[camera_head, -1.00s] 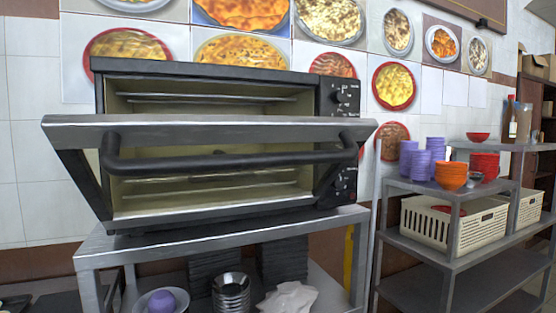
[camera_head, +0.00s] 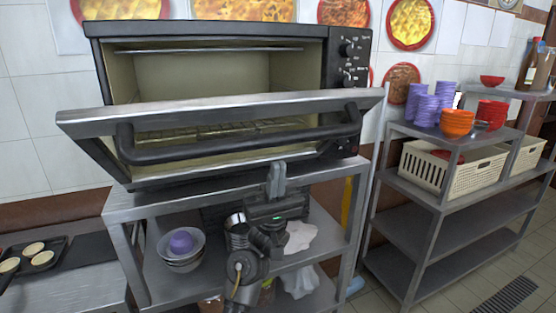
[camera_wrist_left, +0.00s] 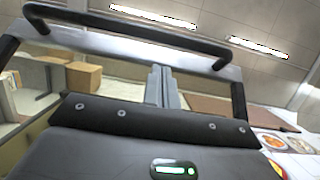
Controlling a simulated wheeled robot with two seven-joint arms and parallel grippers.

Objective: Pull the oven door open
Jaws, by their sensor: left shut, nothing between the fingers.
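The oven (camera_head: 225,80) stands on a grey metal table. Its door (camera_head: 220,108) is partly open, tilted out toward me, and shows the inside with a rack. A black bar handle (camera_head: 240,145) runs across the door's front. My left gripper (camera_head: 276,170) points up just below the door's lower front, under the handle's right part. Its fingers are shut and hold nothing. In the left wrist view the closed fingers (camera_wrist_left: 160,88) point toward the door's metal edge (camera_wrist_left: 120,47), with the handle (camera_wrist_left: 160,28) above. I cannot tell if they touch the door. My right gripper is not in view.
The metal table (camera_head: 150,200) has a lower shelf with bowls (camera_head: 182,248) and a white cloth (camera_head: 300,237). A shelf rack (camera_head: 400,185) at the right carries purple cups (camera_head: 425,105), orange bowls (camera_head: 457,122) and cream baskets (camera_head: 440,165). The floor at lower right is clear.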

